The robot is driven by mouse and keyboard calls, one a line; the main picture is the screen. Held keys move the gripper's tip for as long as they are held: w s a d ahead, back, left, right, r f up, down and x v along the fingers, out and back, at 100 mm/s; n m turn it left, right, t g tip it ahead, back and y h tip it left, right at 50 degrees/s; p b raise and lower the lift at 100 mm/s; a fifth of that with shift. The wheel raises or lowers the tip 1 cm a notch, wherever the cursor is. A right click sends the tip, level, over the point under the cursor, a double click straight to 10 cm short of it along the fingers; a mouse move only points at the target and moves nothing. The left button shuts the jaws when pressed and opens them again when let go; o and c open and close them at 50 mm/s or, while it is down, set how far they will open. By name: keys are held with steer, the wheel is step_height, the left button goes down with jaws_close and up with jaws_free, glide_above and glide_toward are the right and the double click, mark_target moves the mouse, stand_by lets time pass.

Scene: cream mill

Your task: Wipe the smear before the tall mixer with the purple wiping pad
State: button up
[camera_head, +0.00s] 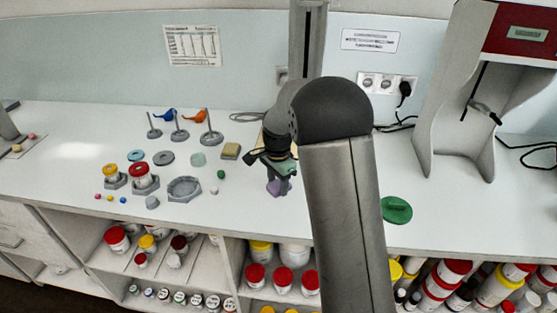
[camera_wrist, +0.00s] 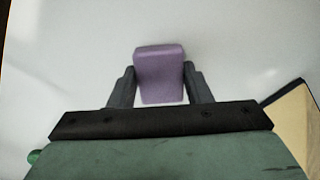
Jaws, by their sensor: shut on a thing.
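My gripper (camera_head: 279,181) is shut on the purple wiping pad (camera_wrist: 160,72), which sits between both fingers in the wrist view. In the head view the pad (camera_head: 277,188) shows low under the gripper, over the white counter left of my arm. I cannot tell whether the pad touches the counter. The tall mixer (camera_head: 433,108), a grey stand with a red top panel and a hook, stands at the right. I make out no clear smear before it; my arm hides part of the counter there. A faint greyish mark (camera_wrist: 268,74) shows in the wrist view.
A green disc (camera_head: 397,209) lies on the counter's front right. A tan, dark-edged item (camera_wrist: 295,125) lies beside the gripper. Jars (camera_head: 144,175), a grey tray (camera_head: 185,188), orange and blue birdlike pieces and small balls stand at left. Cables (camera_head: 398,125) run along the back wall.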

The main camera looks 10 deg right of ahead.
steer(key=shift+s+a+f, duration=0.1)
steer(key=shift+s+a, duration=0.25)
steer(key=shift+s, duration=0.5)
steer(key=shift+w+d+r+p, duration=0.15)
steer(key=shift+w+d+p, duration=0.1)
steer(key=shift+w, duration=0.35)
steer(key=shift+w+d+r+p, duration=0.1)
steer(key=shift+w+d+r, duration=0.1)
steer(key=shift+w, duration=0.35)
steer(key=shift+w+d+f, duration=0.1)
steer(key=shift+w+f, duration=0.1)
steer(key=shift+w, duration=0.1)
steer(key=r+p, duration=0.1)
steer(key=r, duration=0.1)
steer(key=r+p, duration=0.1)
steer(key=r, duration=0.1)
steer(key=shift+w+d+p, duration=0.15)
steer(key=shift+w+p, duration=0.15)
steer(key=shift+w, duration=0.05)
steer(key=shift+c, duration=0.4)
steer(key=shift+r+p, duration=1.2)
steer(key=shift+r, duration=0.8)
